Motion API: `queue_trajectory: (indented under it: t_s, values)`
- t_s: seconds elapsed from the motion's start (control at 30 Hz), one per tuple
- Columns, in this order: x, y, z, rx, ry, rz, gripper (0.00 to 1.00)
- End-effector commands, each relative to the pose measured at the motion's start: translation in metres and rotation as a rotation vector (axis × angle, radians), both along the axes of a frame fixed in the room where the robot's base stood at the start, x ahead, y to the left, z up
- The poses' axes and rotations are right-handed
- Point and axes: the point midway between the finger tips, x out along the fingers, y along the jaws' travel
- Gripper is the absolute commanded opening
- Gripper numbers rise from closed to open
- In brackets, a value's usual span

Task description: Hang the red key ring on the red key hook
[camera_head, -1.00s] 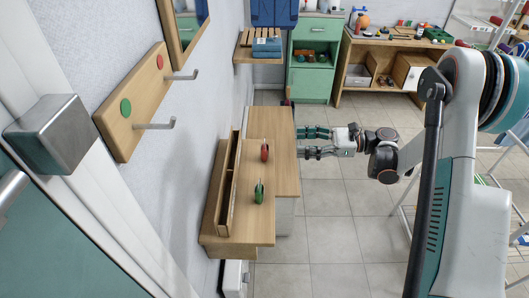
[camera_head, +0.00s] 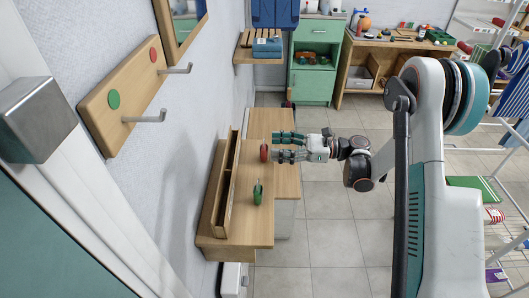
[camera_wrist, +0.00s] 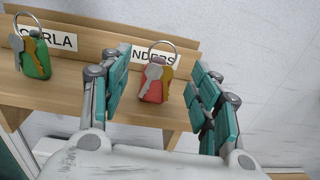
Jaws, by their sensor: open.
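The red key ring (camera_head: 264,152) stands on the wooden shelf, with a metal loop and keys; it also shows in the wrist view (camera_wrist: 152,90). My open gripper (camera_head: 274,147) has come in from the right, its fingertips close to the red key ring. In the wrist view my gripper (camera_wrist: 158,72) has a teal-padded finger on each side of the red fob, with visible gaps; whether anything touches is unclear. The red key hook (camera_head: 177,69) is a metal peg beside a red dot (camera_head: 153,54) on the wall board, at the upper left, empty.
A green key ring (camera_head: 258,193) stands nearer on the same shelf (camera_head: 255,229). An upright ledge (camera_head: 222,200) with name labels (camera_wrist: 52,38) runs behind the rings. An empty green-marked hook (camera_head: 146,117) sits below the red one. The floor (camera_head: 335,205) right of the shelf is clear.

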Motion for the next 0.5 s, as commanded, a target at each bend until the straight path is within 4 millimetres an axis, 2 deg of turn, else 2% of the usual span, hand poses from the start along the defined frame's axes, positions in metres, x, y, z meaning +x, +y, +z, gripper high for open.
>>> queue_trajectory:
  t_s: [0.3, 0.5]
  values:
    - [0.004, 0.041, -0.007, 0.0, 0.0, 0.003, 0.57]
    - [0.005, 0.048, -0.005, 0.0, -0.001, 0.0, 0.57]
